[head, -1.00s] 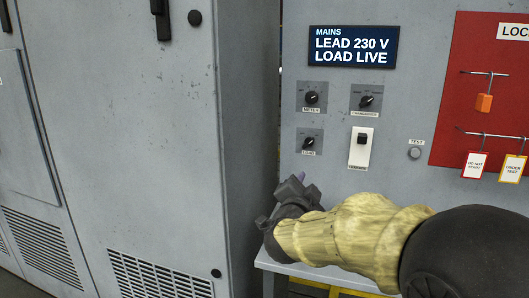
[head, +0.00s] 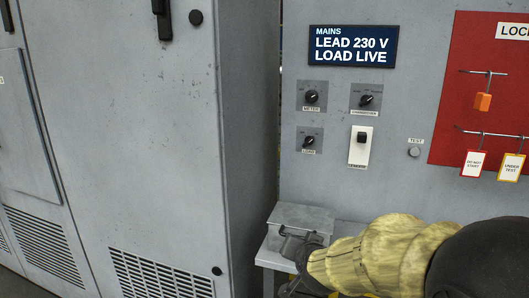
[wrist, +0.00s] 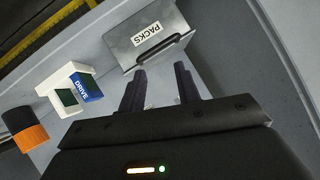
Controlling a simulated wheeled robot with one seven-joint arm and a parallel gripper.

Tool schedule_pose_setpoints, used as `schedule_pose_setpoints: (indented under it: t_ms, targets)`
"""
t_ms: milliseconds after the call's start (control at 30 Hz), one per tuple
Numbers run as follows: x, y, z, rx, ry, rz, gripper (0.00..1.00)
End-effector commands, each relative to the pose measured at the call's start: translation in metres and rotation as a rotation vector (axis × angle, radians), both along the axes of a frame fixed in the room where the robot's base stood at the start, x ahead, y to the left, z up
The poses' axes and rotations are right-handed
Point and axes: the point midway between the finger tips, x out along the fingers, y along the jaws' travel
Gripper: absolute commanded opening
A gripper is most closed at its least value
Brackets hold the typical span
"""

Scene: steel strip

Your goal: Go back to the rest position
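My gripper (wrist: 160,85) shows in the wrist view with its two dark fingers apart and nothing between them.
A grey metal box labelled PACKS (wrist: 148,32) stands on the bench (wrist: 105,57), beyond my fingertips. A white holder with a blue DRIVE piece (wrist: 88,86) and an orange-and-black object (wrist: 26,130) are to the left. A tall grey cabinet (head: 130,150) stands left of the panel.

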Motion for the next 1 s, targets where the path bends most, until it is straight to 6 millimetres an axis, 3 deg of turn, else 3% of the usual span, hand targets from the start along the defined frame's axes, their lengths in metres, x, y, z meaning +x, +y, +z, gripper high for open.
schedule_pose_setpoints:
  t_ms: [100, 200, 400, 567, 1000]
  targets:
    - [-0.041, -0.014, -0.045, -0.087, 0.208, 0.098, 0.33]
    - [-0.077, -0.026, -0.074, -0.143, 0.368, 0.165, 0.33]
    - [-0.140, -0.047, -0.111, -0.226, 0.617, 0.263, 0.33]
    - [-0.185, -0.063, -0.128, -0.276, 0.785, 0.323, 0.33]
    - [-0.186, -0.063, -0.054, -0.280, 0.792, 0.329, 0.33]
